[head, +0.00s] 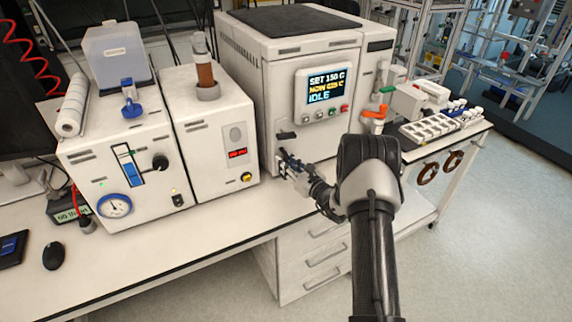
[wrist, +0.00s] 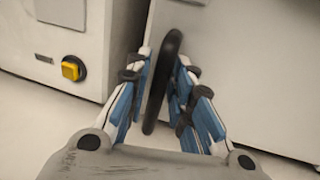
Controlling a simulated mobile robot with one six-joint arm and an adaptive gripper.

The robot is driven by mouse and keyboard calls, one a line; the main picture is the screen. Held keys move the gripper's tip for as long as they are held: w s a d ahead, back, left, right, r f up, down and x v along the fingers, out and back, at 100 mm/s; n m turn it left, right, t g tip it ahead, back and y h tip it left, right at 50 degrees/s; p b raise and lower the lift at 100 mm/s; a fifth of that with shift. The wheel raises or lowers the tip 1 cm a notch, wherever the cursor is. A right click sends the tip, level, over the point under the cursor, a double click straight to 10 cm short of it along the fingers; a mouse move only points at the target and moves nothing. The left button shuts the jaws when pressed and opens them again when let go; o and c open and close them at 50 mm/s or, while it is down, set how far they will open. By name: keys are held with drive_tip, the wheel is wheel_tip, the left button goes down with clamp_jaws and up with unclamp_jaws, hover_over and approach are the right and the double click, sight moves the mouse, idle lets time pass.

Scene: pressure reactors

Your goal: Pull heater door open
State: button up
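The heater (head: 305,85) is the large white box at the middle of the bench in the head view, with a lit display reading SET 150 C and IDLE. Its front door looks shut. In the wrist view, a black upright handle (wrist: 163,85) stands out from the white door panel (wrist: 230,60). My gripper (head: 285,165) is at the heater's lower left front. In the wrist view, my gripper (wrist: 167,75) has its blue-sided fingers on both sides of the handle. A gap shows between the fingers and the handle. In the head view my gripper hides most of the handle.
A white unit (head: 208,130) with a yellow knob (head: 247,177) stands close on the left. An orange-handled valve (head: 375,112) and a white rack (head: 428,128) are on the right. The bench top (head: 200,225) in front is clear.

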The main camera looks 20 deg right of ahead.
drive_tip(key=shift+c, duration=0.3)
clamp_jaws()
drive_tip(key=shift+s, duration=0.15)
